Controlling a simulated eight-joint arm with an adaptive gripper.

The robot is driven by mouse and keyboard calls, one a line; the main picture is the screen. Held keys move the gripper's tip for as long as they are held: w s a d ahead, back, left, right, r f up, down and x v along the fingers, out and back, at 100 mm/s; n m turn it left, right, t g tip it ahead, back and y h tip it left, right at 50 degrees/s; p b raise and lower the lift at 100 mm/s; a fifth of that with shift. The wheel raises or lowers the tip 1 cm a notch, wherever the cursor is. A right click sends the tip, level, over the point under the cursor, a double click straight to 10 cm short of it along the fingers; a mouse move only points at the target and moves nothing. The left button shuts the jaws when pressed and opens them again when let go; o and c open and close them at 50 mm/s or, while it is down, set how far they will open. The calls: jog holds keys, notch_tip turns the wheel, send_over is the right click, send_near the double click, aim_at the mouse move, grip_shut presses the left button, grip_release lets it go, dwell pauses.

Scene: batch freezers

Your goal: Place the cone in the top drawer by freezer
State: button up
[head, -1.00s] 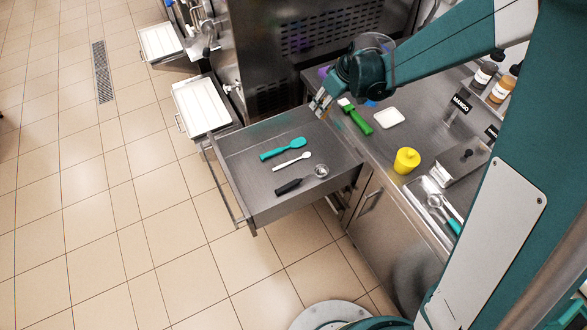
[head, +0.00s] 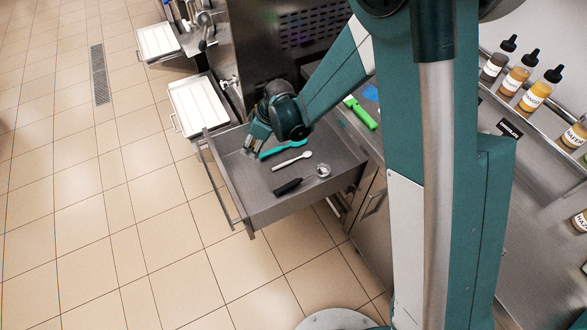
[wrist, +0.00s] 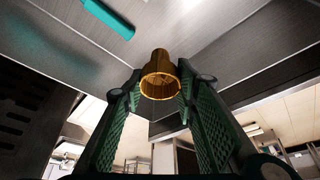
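The golden-brown cone (wrist: 160,76) shows in the wrist view between the two green ribbed fingers of my gripper (wrist: 161,90). The fingers press on its sides, and its open rim faces the camera. In the head view my gripper (head: 252,146) is over the far left part of the open metal drawer (head: 262,205). The cone cannot be made out there. The drawer holds a teal spatula (head: 283,149), a white spoon (head: 293,160), a black-handled tool (head: 288,187) and a small clear cup (head: 323,170). The spatula also shows in the wrist view (wrist: 108,17). The gap between cone and drawer floor is unclear.
A freezer (head: 262,45) stands behind the drawer. A white tray (head: 199,105) is left of it. A green-handled scoop (head: 362,114) lies on the counter to the right. Several sauce bottles (head: 534,96) stand farther right. The drawer's front middle has free floor.

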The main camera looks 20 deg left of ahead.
jog(key=shift+s+a+f, duration=0.45)
jog(key=shift+s+a, duration=0.05)
jog(key=shift+s, duration=0.05)
jog(key=b, duration=0.2)
send_over(255, 174)
jog(key=shift+f, duration=3.1)
jog(key=shift+f, duration=1.9)
jog(key=shift+f+b, duration=0.15)
jog(key=shift+b, duration=0.2)
jog(key=o, duration=0.7)
jog(key=shift+c, duration=0.2)
